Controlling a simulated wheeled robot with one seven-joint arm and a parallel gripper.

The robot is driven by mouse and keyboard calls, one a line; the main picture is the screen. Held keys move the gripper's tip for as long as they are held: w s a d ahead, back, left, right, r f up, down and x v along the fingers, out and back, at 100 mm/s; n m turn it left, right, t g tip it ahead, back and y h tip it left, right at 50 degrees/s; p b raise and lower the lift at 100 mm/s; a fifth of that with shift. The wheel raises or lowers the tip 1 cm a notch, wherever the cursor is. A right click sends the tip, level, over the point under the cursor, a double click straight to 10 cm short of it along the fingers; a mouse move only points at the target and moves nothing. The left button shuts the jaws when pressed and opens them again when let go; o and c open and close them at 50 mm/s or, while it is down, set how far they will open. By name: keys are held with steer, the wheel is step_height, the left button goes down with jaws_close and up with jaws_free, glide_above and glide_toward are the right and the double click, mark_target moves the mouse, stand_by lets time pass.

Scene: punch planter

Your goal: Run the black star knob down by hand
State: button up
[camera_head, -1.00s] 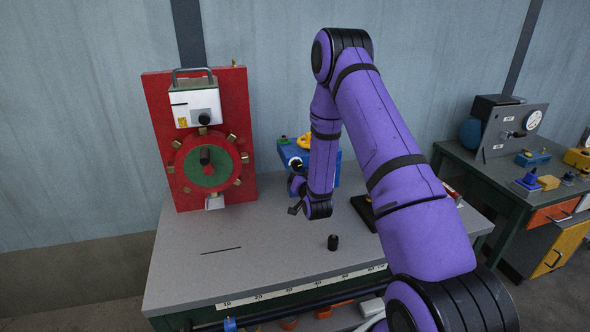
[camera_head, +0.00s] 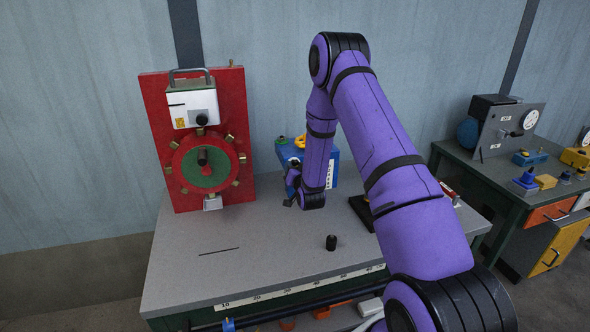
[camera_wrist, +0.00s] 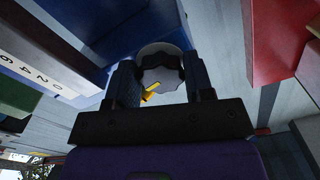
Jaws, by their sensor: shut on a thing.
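The black star knob (camera_wrist: 160,62) shows in the wrist view as a dark, scalloped shape between my two fingers. My gripper (camera_wrist: 160,82) is shut on it, with a finger on each side. In the head view my gripper (camera_head: 291,183) is at the front of the blue fixture (camera_head: 327,172). My arm and gripper hide the knob there. How far the knob is run down cannot be told.
A red panel (camera_head: 245,125) with a green-centred dial (camera_head: 206,182) stands left of the blue fixture. A small black cylinder (camera_head: 331,242) stands on the grey bench (camera_head: 250,275). The bench's front left is mostly clear. A second bench with devices stands at right.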

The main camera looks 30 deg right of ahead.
steer(key=shift+a+m, duration=0.1)
steer(key=shift+m, duration=1.7)
steer(key=o, duration=0.9)
steer(key=shift+o, duration=0.2)
steer(key=v, duration=1)
steer(key=shift+s, duration=0.4)
